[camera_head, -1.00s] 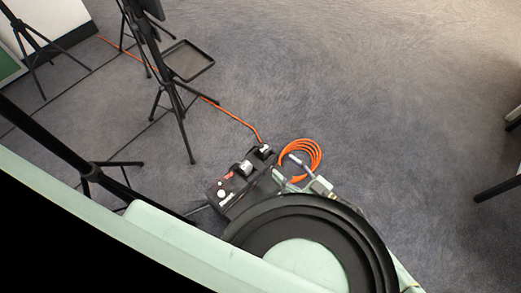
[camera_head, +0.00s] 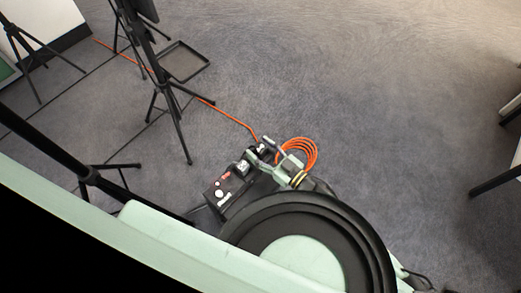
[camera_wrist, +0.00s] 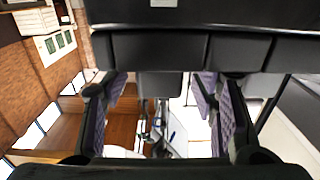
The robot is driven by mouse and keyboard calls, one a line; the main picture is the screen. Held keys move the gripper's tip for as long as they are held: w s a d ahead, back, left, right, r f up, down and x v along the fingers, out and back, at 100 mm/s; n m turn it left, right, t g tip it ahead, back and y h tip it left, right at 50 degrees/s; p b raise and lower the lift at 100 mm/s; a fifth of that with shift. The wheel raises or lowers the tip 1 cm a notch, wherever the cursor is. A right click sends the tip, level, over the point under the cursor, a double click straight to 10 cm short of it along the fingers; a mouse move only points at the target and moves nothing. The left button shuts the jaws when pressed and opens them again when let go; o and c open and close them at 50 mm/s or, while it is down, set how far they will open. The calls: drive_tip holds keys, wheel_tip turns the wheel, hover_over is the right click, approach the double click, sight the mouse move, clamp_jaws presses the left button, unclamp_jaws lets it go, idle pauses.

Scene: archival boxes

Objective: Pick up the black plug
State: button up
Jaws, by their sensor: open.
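A small dark piece at the end of the orange cable (camera_head: 228,117), beside the black box (camera_head: 229,190), may be the black plug. It is too small and too covered by my arm to be sure. My gripper is at the end of my pale green arm, low over the far end of the box; its fingers are hard to make out in the head view. In the wrist view my gripper (camera_wrist: 163,115) is open, with purple-grey pads standing well apart. I see no plug between them there.
A coil of orange cable (camera_head: 310,150) lies on the grey carpet (camera_head: 350,90) just right of my arm. Dark furniture legs show at the right edge. The middle carpet is clear.

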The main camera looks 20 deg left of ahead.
drive_tip(key=c, duration=1.3)
drive_tip(key=shift+o, duration=0.2)
drive_tip(key=shift+r, duration=0.1)
